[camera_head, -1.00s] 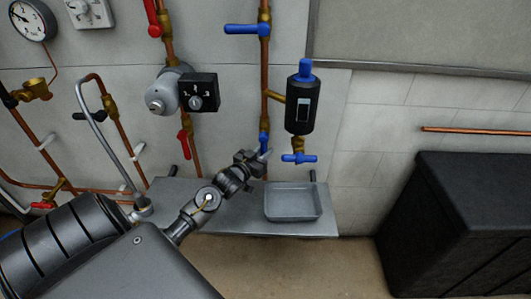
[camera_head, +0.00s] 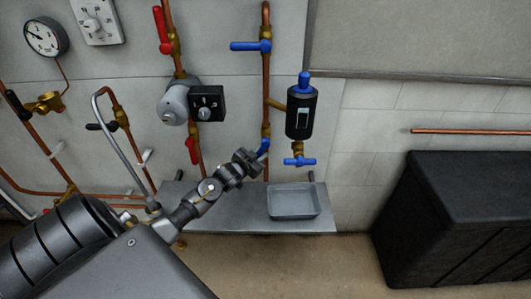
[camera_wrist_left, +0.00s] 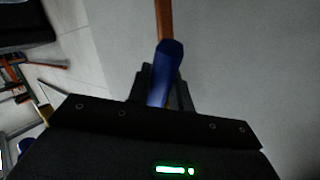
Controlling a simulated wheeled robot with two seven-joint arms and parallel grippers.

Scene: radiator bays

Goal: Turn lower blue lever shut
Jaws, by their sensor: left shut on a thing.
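The lower blue lever (camera_head: 263,146) is on the vertical copper pipe and slants down to the left from its valve. In the left wrist view the blue lever (camera_wrist_left: 168,62) runs between my two dark fingers. My left gripper (camera_head: 256,157) is shut on the lever's lower end, which it partly hides; it also shows in the left wrist view (camera_wrist_left: 161,88). The upper blue lever (camera_head: 247,46) sits higher on the same pipe and lies level, pointing left. My right gripper is not in view.
A black cylinder (camera_head: 300,112) with a blue tap (camera_head: 299,161) below it hangs right of the pipe. A grey tray (camera_head: 293,204) sits on the shelf (camera_head: 245,220) underneath. A pump (camera_head: 173,103) and red lever (camera_head: 192,150) are left. A black box (camera_head: 455,215) stands right.

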